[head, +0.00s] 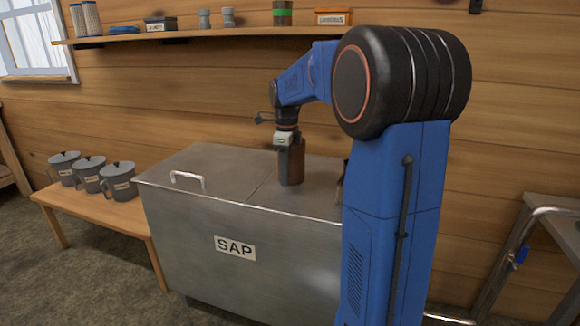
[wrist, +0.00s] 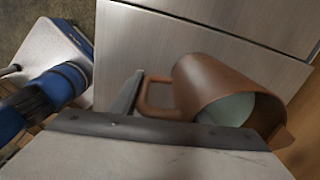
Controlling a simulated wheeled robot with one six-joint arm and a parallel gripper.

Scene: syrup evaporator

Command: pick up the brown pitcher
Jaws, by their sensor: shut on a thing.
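The brown pitcher (head: 291,163) is over the lid of the steel tank marked SAP (head: 235,170) in the head view. I cannot tell whether its base touches the lid. In the wrist view the pitcher (wrist: 205,85) shows its handle toward the left and its open mouth toward the lower right, with a pale inside. My gripper (head: 285,143) is at the pitcher's upper part and is shut on it. In the wrist view a finger of my gripper (wrist: 138,98) is at the handle; the other finger is largely hidden.
Several grey lidded pots (head: 90,172) stand on a wooden bench (head: 105,208) left of the tank. A wall shelf (head: 180,35) with small containers runs above. A metal frame with pipes (head: 515,245) stands at right. The lid's left part is clear except for its handle (head: 188,177).

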